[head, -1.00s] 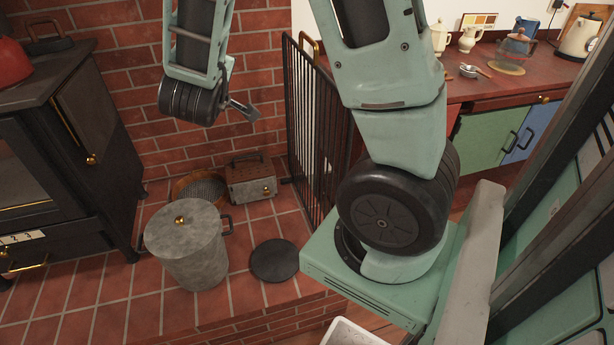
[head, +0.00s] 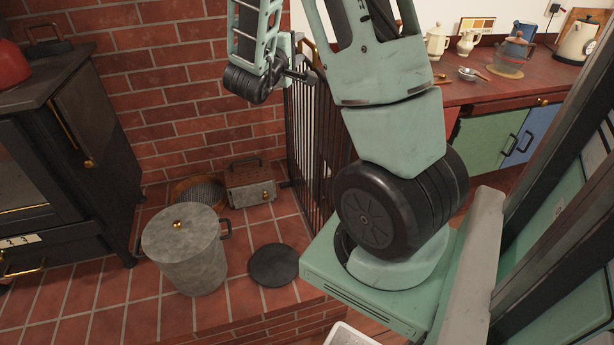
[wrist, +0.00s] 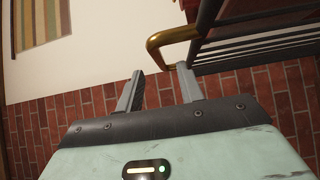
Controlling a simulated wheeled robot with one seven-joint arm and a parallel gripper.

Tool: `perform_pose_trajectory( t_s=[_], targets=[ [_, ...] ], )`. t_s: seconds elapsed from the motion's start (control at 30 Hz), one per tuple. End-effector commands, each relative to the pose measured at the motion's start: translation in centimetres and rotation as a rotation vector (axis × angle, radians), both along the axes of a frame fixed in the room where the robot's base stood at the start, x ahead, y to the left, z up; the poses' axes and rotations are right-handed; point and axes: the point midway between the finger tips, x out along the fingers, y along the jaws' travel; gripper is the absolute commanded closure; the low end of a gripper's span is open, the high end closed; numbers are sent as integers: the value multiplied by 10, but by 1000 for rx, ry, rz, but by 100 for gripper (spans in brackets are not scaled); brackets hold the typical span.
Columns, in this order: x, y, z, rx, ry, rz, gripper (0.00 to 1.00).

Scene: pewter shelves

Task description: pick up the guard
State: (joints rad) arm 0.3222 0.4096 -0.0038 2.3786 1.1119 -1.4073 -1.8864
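The guard (head: 320,140) is a black barred panel standing upright in the head view, right of the brick hearth. In the wrist view its dark rails (wrist: 255,45) run off to the right and its brass handle (wrist: 170,38) curves near the fingertips.
A lidded metal bin (head: 185,250), a black disc (head: 273,264), a round sieve-like pan (head: 200,188) and a perforated metal box (head: 250,183) sit on the tiled hearth. A black stove (head: 60,170) stands left. A red-brown counter (head: 480,95) lies behind the guard.

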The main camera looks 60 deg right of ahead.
Motion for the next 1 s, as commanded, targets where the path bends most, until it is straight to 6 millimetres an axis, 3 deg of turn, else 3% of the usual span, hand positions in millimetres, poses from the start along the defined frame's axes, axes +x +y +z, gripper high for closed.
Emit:
perform_pose_trajectory(
  t_s=[0.23, 0.5, 0.83, 0.97, 1.0],
  targets=[
    [3, -18, 1, -1, 0, -1, 63],
    [9, -55, 1, -1, -1, -1, 63],
    [11, -61, 1, -1, 0, 3, 63],
    [10, -61, 1, -1, 0, 3, 99],
    [10, -61, 1, -1, 0, 3, 100]
  ],
)
